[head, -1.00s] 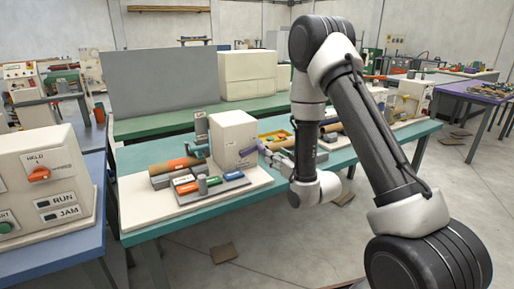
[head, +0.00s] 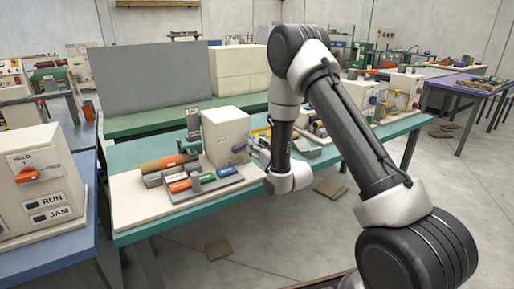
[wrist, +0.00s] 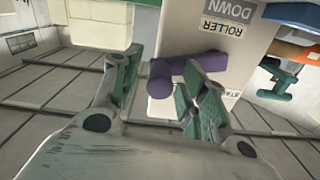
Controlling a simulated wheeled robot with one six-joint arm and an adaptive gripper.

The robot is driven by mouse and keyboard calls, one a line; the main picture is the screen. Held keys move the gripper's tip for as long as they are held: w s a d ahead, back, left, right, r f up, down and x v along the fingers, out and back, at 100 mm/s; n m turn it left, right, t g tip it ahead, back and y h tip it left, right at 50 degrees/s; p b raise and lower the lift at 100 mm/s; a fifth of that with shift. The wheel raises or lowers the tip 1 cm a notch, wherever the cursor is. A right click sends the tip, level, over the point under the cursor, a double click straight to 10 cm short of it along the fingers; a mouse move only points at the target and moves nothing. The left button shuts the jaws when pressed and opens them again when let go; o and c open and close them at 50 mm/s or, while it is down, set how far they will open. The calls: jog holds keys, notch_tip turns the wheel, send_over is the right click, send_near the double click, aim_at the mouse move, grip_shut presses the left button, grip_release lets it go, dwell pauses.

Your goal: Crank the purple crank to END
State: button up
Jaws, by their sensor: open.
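The purple crank (wrist: 176,72) shows in the wrist view on the pale face of the winder box (wrist: 222,42). One rounded purple end lies in the gap between my fingertips, and the right finger overlaps part of it. My gripper (wrist: 160,75) is open, with its left finger apart from the crank. I cannot tell whether the right finger touches it. My gripper is hidden behind my arm there. Inverted labels DOWN and ROLLER show; an END mark is not readable.
The winder stands on a white base on the teal table (head: 150,232), with an orange-brown roll (head: 166,164) and coloured blocks in front. A blue table with a RUN/JAM panel (head: 42,190) is at the left. Open floor lies in front, with flat brown pieces (head: 218,249).

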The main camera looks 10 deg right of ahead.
grip_shut()
jog(key=shift+a+r+n, duration=0.1)
jog(key=shift+r+n, duration=0.25)
jog(key=shift+n, duration=0.35)
grip_release()
jog(key=shift+s, duration=0.15)
jog(key=v, duration=0.7)
jog(key=shift+s, duration=0.1)
